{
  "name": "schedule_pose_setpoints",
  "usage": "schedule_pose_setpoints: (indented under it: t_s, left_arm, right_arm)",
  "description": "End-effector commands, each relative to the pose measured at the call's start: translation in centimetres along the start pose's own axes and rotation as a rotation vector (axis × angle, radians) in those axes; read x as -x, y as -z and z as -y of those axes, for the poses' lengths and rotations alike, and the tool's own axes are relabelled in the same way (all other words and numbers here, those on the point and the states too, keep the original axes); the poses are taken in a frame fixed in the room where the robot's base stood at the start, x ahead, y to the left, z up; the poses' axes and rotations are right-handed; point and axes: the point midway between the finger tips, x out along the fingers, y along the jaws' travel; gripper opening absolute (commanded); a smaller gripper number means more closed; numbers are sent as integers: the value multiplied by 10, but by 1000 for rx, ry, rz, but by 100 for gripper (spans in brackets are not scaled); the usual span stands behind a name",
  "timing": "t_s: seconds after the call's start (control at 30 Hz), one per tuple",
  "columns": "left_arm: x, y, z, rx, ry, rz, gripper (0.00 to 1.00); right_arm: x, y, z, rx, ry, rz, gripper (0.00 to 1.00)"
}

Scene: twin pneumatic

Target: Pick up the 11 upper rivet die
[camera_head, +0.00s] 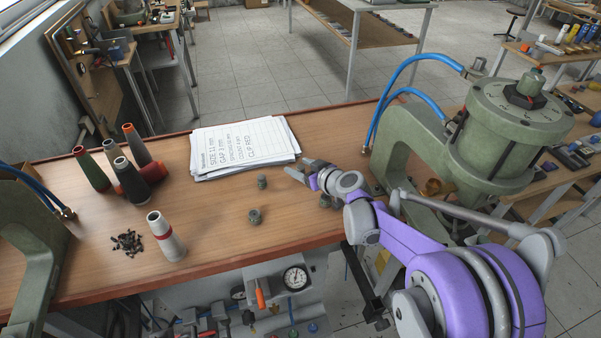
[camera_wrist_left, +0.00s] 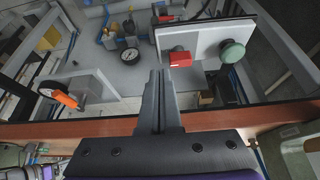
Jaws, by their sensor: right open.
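Small grey-green cylindrical dies stand on the wooden workbench (camera_head: 220,236): one near the paper's edge (camera_head: 262,182), one nearer the front (camera_head: 255,215), one close to my right wrist (camera_head: 325,201). Their markings are too small to read, so I cannot tell which is the 11 upper rivet die. My right gripper (camera_head: 297,171) is open and empty above the bench, right of the two free-standing dies, its fingers pointing left. My left gripper (camera_wrist_left: 162,92) shows only in the left wrist view, its fingers together with nothing between them, over the bench's front edge.
Papers (camera_head: 243,147) lie at the back, reading size 11 mm, gap 7 mm, clip red. Green pneumatic presses stand right (camera_head: 510,130) and left (camera_head: 35,235).

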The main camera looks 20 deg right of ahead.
Motion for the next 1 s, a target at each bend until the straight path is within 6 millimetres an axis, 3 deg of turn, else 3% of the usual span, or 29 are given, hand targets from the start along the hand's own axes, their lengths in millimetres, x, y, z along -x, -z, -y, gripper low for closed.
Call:
schedule_pose_setpoints:
  t_s: [0.03, 0.4, 0.83, 1.0]
  left_arm:
    - [0, 0, 0, 0, 0, 0, 0]
    - [0, 0, 0, 0, 0, 0, 0]
    - [0, 0, 0, 0, 0, 0, 0]
    - [3, 3, 0, 0, 0, -2, 0]
  right_arm:
    - [0, 0, 0, 0, 0, 0, 64]
    - [0, 0, 0, 0, 0, 0, 0]
    - [1, 2, 0, 0, 0, 0, 0]
    - [10, 24, 0, 0, 0, 0, 0]
